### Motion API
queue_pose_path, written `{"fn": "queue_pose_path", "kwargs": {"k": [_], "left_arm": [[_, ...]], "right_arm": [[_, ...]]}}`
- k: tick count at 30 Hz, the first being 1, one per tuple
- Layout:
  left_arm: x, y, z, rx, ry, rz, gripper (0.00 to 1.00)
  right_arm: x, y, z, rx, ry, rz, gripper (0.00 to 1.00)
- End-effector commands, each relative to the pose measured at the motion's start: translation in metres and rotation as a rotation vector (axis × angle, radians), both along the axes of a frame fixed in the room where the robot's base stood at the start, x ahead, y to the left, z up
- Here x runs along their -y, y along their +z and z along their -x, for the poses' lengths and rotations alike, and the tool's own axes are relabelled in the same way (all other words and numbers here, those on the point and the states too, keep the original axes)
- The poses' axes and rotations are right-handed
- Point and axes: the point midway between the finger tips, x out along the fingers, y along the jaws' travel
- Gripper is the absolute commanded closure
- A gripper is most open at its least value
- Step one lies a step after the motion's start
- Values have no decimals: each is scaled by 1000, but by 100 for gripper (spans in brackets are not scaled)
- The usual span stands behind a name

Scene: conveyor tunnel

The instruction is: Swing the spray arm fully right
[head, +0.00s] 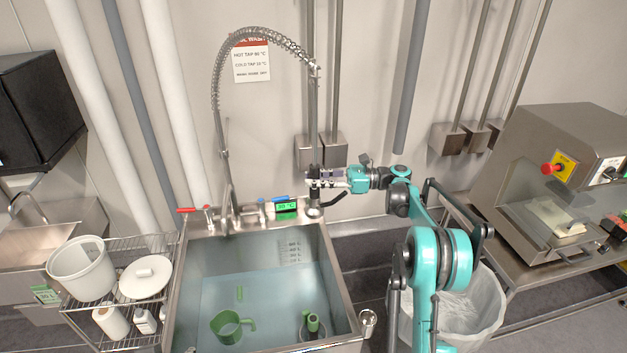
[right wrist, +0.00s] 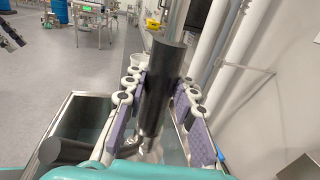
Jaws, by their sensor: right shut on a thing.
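The spray arm's coiled hose (head: 254,38) rises from the tap column (head: 228,190) at the sink's back rim and arches over to the right. Its end hangs down to a black spray handle (right wrist: 162,85) above the basin's back right corner. My right gripper (head: 318,178) is closed around that handle; in the right wrist view its purple-padded fingers (right wrist: 160,105) stand on both sides of the black grip. The silvery spray nozzle (head: 314,209) points down below my fingers. My left gripper does not show.
The water-filled sink (head: 338,285) holds a green jug (head: 228,327). A wire rack (head: 128,245) with a white tub (head: 82,268) stands to its left. A lined bin (head: 470,310) and a steel machine (head: 555,150) on a bench stand to the right. Wall pipes rise behind.

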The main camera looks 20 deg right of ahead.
Motion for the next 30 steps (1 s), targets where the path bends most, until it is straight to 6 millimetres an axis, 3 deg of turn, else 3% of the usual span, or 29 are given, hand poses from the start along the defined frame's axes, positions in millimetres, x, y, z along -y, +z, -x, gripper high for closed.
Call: {"fn": "queue_pose_path", "kwargs": {"k": [4, 5, 7, 19, 23, 30], "left_arm": [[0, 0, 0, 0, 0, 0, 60], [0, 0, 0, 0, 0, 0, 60], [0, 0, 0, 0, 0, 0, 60], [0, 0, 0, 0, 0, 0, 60], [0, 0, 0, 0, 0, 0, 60], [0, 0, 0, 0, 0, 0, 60]], "right_arm": [[5, 3, -3, 2, -17, -4, 100], [5, 3, -3, 2, -17, -4, 72], [5, 3, -3, 2, -17, -5, 54], [9, 2, -1, 2, -12, -3, 52], [29, 1, 4, 1, -13, -3, 52], [81, 1, 18, 1, -15, -4, 52]]}}
